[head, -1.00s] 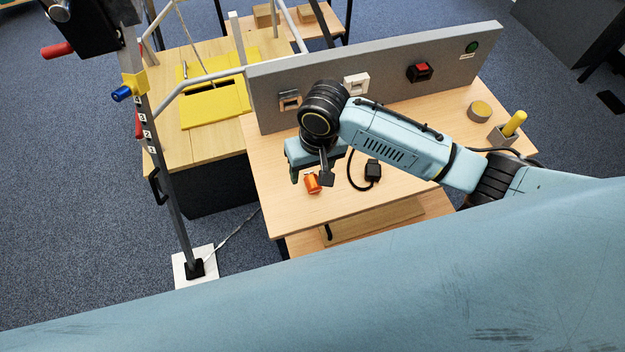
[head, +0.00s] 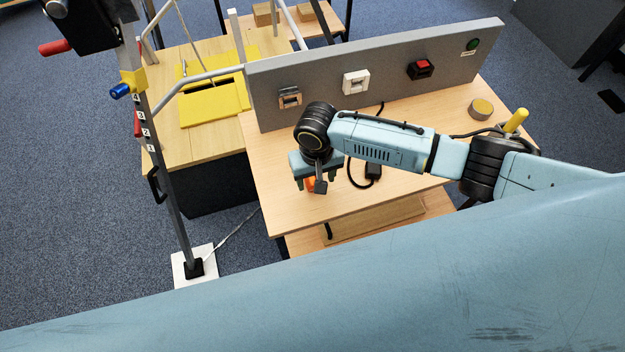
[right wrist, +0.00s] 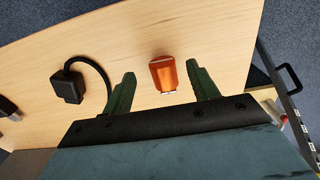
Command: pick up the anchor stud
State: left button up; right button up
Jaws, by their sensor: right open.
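The anchor stud looks to be the orange piece (right wrist: 163,73) with a small metallic end, lying on the wooden table. In the right wrist view it lies between the two green fingers of my right gripper (right wrist: 161,80), with a gap on either side. The gripper is open and holds nothing. In the head view the right gripper (head: 318,184) is over the orange piece (head: 310,184), which is mostly hidden by it. My left gripper is not in view.
A black plug-like block with a cable (head: 373,171) lies beside the gripper. A grey panel (head: 385,95) with fittings stands behind. A metal mast (head: 165,180) stands at left.

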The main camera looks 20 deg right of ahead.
notch_tip(320, 180, down, 3)
jog(key=shift+a+f, duration=0.15)
jog(key=shift+c, duration=0.2)
jog(key=c, duration=1)
jog(key=shift+c, duration=0.2)
